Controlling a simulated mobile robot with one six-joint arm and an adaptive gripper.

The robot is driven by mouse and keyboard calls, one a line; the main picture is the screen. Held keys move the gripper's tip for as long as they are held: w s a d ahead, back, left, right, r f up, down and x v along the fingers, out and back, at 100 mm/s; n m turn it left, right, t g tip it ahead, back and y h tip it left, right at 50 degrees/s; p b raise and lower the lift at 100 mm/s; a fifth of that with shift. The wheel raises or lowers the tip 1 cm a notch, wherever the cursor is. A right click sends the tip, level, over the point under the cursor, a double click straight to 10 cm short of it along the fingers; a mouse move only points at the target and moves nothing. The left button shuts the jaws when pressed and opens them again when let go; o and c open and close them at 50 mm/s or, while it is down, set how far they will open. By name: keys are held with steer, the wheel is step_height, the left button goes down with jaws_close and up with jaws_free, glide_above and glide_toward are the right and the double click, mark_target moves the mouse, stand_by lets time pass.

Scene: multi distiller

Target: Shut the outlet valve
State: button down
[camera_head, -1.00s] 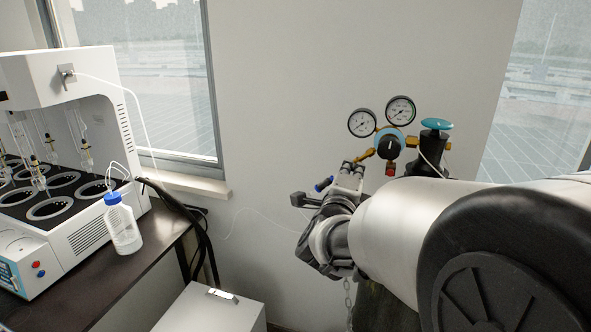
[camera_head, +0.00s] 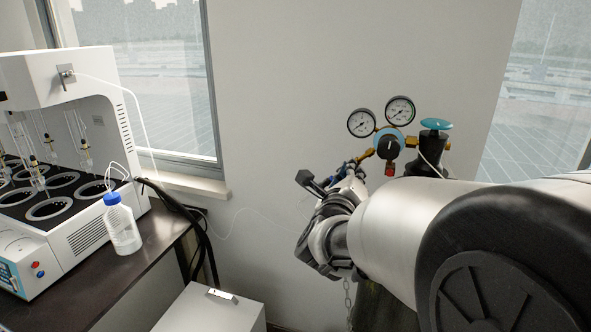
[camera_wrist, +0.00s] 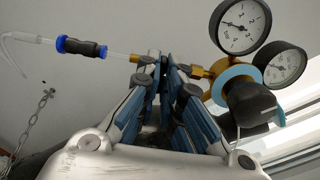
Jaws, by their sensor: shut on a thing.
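My gripper (camera_wrist: 165,68) is shut at the brass outlet line of the gas regulator. The outlet valve is hidden between its blue-padded fingers, so I cannot see its handle position. A brass fitting (camera_wrist: 201,75) shows right of the fingers, and a clear tube with a blue-and-black connector (camera_wrist: 80,47) shows left of them. In the head view my gripper (camera_head: 350,172) is just left of the regulator's round black knob (camera_head: 388,147), and my arm hides the parts below.
Two pressure gauges (camera_head: 361,123) (camera_head: 400,110) stand close above the gripper. A teal-topped cylinder valve (camera_head: 436,124) is to their right. A white distiller (camera_head: 85,85) and a blue-capped bottle (camera_head: 122,228) are on the left bench. The wall behind is bare.

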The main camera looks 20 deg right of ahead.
steer(key=shift+d+f, duration=0.1)
steer(key=shift+f, duration=0.05)
steer(key=c, duration=1.7)
jaws_free()
steer(key=v, duration=1.2)
